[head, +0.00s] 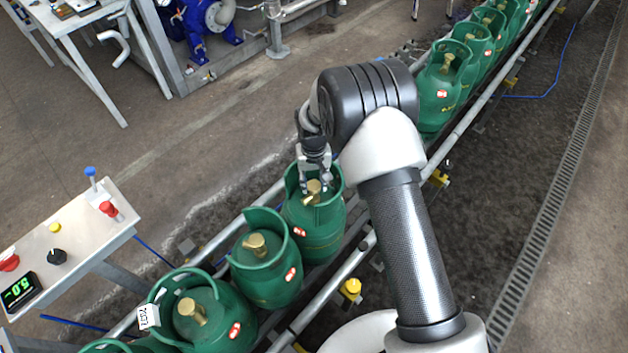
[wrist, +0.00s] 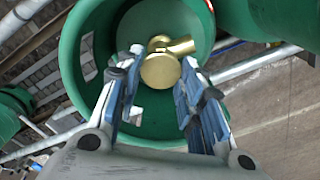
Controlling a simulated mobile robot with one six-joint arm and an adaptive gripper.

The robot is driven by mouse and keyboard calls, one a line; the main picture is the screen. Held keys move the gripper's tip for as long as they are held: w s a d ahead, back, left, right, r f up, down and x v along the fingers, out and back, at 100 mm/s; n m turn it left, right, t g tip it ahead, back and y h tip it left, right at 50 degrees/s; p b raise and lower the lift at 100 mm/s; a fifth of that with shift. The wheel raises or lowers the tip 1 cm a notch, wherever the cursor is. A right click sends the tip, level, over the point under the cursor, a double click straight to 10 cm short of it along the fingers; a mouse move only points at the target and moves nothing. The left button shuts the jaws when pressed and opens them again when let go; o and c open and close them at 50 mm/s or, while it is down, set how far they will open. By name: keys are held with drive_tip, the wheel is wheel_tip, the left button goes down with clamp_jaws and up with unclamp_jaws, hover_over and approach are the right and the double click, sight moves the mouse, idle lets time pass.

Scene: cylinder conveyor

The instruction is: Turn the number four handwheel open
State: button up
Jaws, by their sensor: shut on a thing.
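A line of green gas cylinders with brass valves stands on the conveyor in the head view. My gripper (head: 315,180) points down inside the collar of one cylinder (head: 314,232) near the picture's middle. Its brass handwheel (head: 313,190) shows between the fingertips. In the wrist view, the gripper's blue-padded fingers (wrist: 161,66) are on both sides of the round brass handwheel (wrist: 160,71), shut on it. The green collar (wrist: 76,60) surrounds them. The brass outlet (wrist: 181,46) sticks out toward the upper right. I see no readable wheel number, and the finger contact is partly hidden.
Nearer cylinders stand at lower left, one (head: 265,268) close by and another (head: 210,315) with a white tag (head: 148,316). More cylinders (head: 440,93) stand at upper right. Conveyor rails (head: 483,98) flank the row. A control panel (head: 75,240) is at left.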

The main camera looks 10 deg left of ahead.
sight(313, 185)
drive_tip(key=n, duration=0.4)
drive_tip(key=shift+n, duration=0.3)
drive_tip(key=shift+s+a+n, duration=0.1)
drive_tip(key=shift+n, duration=2.5)
drive_tip(key=o, duration=1.1)
drive_tip(key=shift+c, duration=0.2)
drive_tip(key=shift+r, duration=0.1)
wheel_tip(313, 185, up, 12)
